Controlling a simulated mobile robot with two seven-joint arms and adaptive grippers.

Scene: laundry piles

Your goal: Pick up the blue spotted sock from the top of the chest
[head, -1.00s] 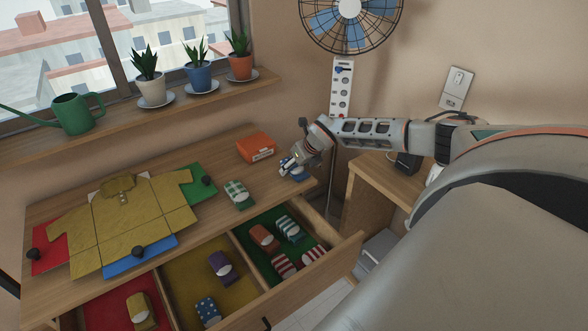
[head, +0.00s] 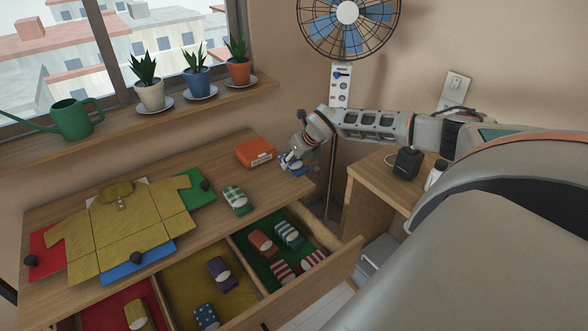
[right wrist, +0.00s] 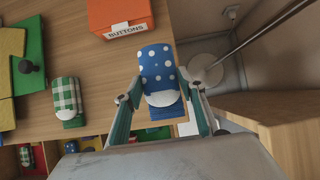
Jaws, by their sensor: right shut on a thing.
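The blue spotted sock (head: 293,171) is at the right end of the chest top (head: 268,195), close to the edge. In the right wrist view the sock (right wrist: 157,66) is rolled, blue with white dots and a white toe. My right gripper (head: 291,160) is shut on it, with one finger against each side, as the right wrist view (right wrist: 160,88) shows. I cannot tell whether the sock touches the wood. My left gripper is not in view.
An orange buttons box (head: 255,152) stands behind and a green checked sock (head: 237,200) lies to the left. A yellow shirt (head: 125,225) lies on a folding board. The open drawer (head: 325,276) in front holds several rolled socks. A side table (head: 385,185) stands at the right.

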